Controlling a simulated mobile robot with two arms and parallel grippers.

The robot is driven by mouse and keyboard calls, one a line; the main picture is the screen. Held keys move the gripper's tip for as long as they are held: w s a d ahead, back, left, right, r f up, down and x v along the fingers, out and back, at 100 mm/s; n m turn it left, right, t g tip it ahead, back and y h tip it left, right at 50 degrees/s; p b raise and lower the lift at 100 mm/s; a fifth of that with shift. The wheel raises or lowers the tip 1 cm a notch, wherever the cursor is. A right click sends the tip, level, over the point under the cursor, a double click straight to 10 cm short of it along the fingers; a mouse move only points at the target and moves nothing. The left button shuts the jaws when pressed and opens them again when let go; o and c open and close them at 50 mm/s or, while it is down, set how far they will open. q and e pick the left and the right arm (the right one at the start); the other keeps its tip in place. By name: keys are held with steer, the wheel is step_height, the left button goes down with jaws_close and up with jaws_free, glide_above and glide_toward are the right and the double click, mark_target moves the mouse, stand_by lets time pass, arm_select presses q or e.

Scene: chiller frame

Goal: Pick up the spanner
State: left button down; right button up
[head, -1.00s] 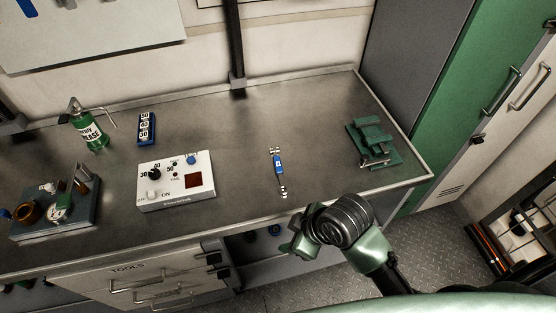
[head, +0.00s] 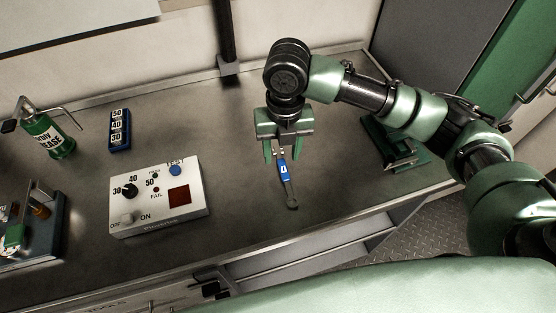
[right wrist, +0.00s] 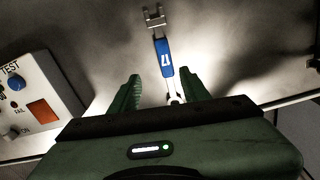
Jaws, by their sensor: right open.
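The spanner (head: 285,170) is slim and metal with a blue, numbered middle band. In the head view it lies on the grey workbench, its near end pointing toward the front edge. My right gripper (head: 283,157) is open over the spanner's far part, fingers pointing down, one on each side. In the right wrist view the spanner (right wrist: 164,58) runs up from between the open fingers of my right gripper (right wrist: 160,77), with a gap on both sides. I cannot tell how high the fingertips are above the bench. My left gripper is not in view.
A white control box (head: 158,203) with knobs stands left of the spanner. Further left are a blue number block (head: 120,130), a green grease can (head: 46,138) and a fixture (head: 40,232). A green metal stand (head: 398,150) is at the right, partly behind my arm.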

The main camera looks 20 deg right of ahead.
mark_target(283, 168)
steer(key=shift+w+d+r+n, duration=0.2)
steer(key=shift+w+d+n, duration=0.1)
steer(key=shift+d, duration=0.2)
steer(key=shift+s+d, duration=0.1)
step_height(283, 168, down, 3)
steer(key=shift+r+p, duration=0.2)
steer(key=shift+p, duration=0.25)
step_height(283, 168, down, 4)
steer(key=shift+r+p, duration=0.15)
steer(key=shift+p, duration=0.4)
steer(key=shift+a+f, duration=0.2)
steer(key=shift+f, duration=0.3)
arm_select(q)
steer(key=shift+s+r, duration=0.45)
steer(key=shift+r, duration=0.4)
arm_select(e)
steer(key=shift+w, duration=0.2)
jaws_close()
